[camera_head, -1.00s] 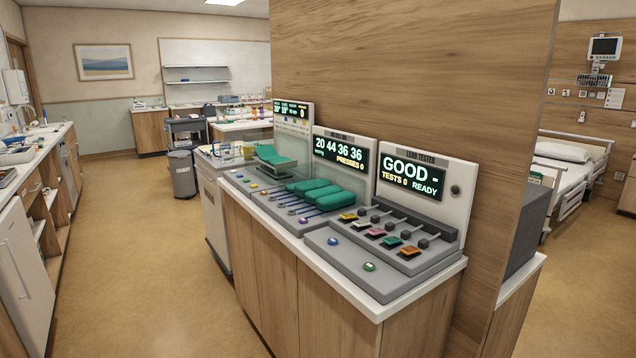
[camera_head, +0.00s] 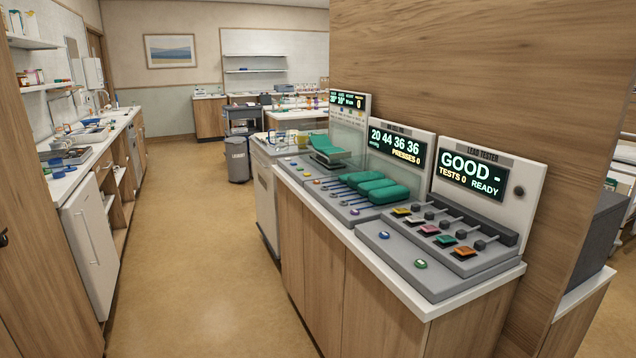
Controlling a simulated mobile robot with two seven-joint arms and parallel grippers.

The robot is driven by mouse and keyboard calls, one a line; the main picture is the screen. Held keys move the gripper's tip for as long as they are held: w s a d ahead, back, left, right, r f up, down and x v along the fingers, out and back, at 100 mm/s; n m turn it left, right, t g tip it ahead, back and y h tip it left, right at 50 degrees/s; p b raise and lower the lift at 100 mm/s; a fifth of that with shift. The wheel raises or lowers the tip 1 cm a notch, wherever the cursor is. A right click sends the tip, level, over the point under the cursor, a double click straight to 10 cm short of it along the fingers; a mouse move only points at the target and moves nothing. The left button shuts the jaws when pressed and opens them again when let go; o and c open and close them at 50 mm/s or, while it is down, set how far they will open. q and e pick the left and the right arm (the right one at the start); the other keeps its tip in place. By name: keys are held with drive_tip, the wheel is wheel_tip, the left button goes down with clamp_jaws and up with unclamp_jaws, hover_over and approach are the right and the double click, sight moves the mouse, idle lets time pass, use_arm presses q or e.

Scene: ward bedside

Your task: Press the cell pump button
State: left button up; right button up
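The middle counter unit has a display (camera_head: 396,148) reading 20 44 36 36 and PRESSES 0. Several green padded cells (camera_head: 376,187) with blue hoses lie on its grey base. A small round purple button (camera_head: 355,212) sits on the front of that base; its label is too small to read, so I cannot tell for certain that it is the cell pump button. Neither of my grippers is in view.
Another display unit (camera_head: 349,118) stands to the left. The floor (camera_head: 190,290) left of the counter (camera_head: 360,290) is clear.

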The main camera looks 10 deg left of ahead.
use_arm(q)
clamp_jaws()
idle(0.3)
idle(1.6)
